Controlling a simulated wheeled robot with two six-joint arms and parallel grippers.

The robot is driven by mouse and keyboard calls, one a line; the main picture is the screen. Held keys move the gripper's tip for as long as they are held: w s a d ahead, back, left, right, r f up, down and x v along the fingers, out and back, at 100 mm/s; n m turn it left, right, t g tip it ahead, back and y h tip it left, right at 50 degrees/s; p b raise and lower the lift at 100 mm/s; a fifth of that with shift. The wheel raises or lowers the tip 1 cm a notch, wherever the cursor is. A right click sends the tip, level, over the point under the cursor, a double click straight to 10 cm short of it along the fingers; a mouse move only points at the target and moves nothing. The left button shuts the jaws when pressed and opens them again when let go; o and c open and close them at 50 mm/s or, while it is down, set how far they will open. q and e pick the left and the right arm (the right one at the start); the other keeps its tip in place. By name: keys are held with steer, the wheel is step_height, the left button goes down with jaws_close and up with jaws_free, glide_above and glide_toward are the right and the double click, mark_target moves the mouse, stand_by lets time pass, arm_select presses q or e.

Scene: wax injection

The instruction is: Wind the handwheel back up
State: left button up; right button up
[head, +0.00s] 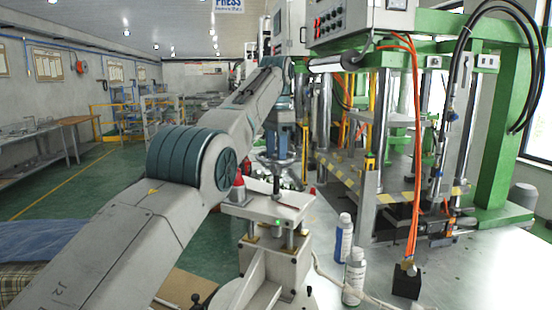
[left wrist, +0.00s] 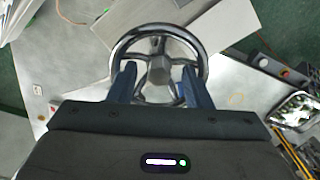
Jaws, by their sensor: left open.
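The handwheel is a chrome ring (left wrist: 160,28) with spokes and a grey central hub (left wrist: 159,68), seen in the left wrist view. My left gripper (left wrist: 158,80) is open, with one blue finger on each side of the hub. The fingers overlap the near part of the wheel; I cannot tell whether they touch it. In the head view my left gripper (head: 283,148) points down above the white wax press (head: 262,207), and the wheel is hard to make out there. A small green light shows on the press. My right gripper is not in view.
Two bottles, one with a blue label (head: 343,238) and one white (head: 354,277), stand on the metal table right of the press. A black block (head: 407,283) with orange hoses is farther right. A green-framed machine (head: 487,170) stands behind.

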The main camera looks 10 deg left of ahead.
arm_select(q)
steer(key=shift+r, duration=0.1)
jaws_close()
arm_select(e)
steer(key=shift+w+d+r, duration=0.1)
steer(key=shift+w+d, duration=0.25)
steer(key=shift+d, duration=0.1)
